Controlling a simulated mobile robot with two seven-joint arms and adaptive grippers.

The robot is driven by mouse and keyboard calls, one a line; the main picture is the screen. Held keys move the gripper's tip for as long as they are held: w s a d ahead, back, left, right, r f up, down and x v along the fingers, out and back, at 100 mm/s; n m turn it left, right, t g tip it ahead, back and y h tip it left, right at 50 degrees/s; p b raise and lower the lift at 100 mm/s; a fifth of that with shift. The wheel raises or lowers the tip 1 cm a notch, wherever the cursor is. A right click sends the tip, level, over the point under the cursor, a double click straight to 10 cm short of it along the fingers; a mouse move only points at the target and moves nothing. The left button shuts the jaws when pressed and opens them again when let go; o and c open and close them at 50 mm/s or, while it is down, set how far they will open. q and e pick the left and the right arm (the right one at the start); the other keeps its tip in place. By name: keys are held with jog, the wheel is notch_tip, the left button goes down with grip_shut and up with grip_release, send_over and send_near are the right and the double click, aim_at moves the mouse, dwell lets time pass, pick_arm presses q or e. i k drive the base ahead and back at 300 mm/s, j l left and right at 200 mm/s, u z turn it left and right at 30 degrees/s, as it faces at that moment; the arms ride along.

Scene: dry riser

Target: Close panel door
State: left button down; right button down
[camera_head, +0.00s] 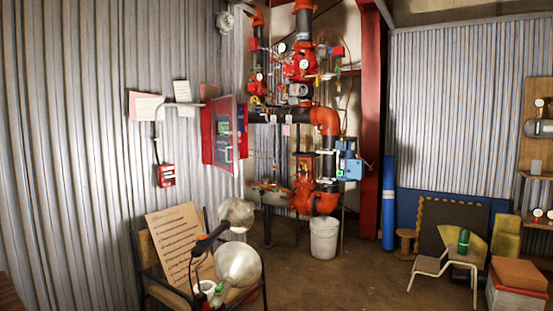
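A red panel (207,133) hangs on the corrugated metal wall, left of the pipes. Its front is seen at an angle, with a dark grey face and a small greenish display. A red-edged part stands along its right side; at this size I cannot tell how far the door is swung out. Neither of my grippers can be made out in the head view, and nothing is seen touching the panel.
Below the panel, a chair holds a printed board (178,247); round pale lamp-like objects (238,264) stand before it. Red valves and pipes (326,121) rise at the centre, above a white bucket (323,238). Brown floor is clear right of the bucket. A small stool (428,266) stands right.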

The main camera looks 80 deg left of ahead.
aim_at(220, 134)
jog(key=i+j+u, duration=0.25)
jog(key=u, duration=0.2)
jog(key=i+u, duration=1.1)
jog(key=u, duration=0.2)
jog(key=i+u, duration=0.2)
jog(key=u, duration=0.2)
jog(key=i+u, duration=0.2)
jog(key=u, duration=0.2)
jog(key=i+u, duration=0.2)
jog(key=u, duration=0.2)
jog(key=i+l+u, duration=0.15)
jog(key=u, duration=0.3)
jog(key=i+l+u, duration=0.2)
jog(key=u, duration=0.2)
